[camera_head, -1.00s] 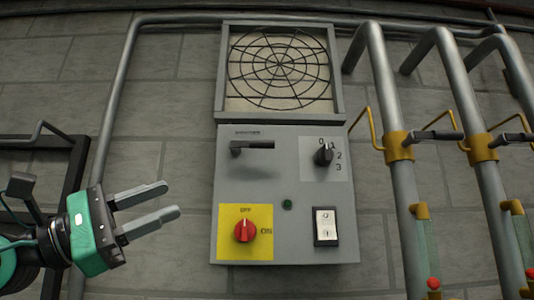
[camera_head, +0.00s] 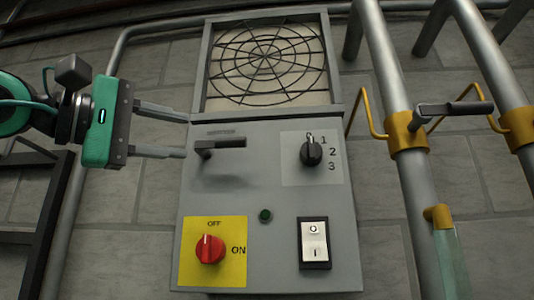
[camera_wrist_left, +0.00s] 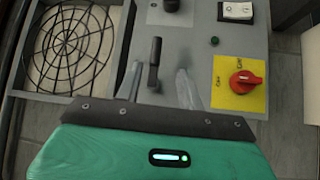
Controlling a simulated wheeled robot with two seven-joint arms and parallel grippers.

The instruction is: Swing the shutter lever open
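The shutter lever (camera_head: 224,143) is a dark handle near the upper left of the grey control panel (camera_head: 275,195). It lies horizontal, its pivot at the left end and its handle pointing right. My left gripper (camera_head: 187,136) is open and empty at the panel's left edge, its two fingers pointing right toward the lever's pivot end. In the left wrist view the lever (camera_wrist_left: 154,65) shows between and beyond the open fingers, with no clear contact. My right gripper is not in view.
A framed fan grille (camera_head: 265,62) sits above the panel. A black selector knob (camera_head: 311,153), a green lamp (camera_head: 265,215), a red rotary switch (camera_head: 209,250) and a white rocker switch (camera_head: 314,242) share the panel. Pipes with a yellow-collared valve (camera_head: 405,132) stand to the right.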

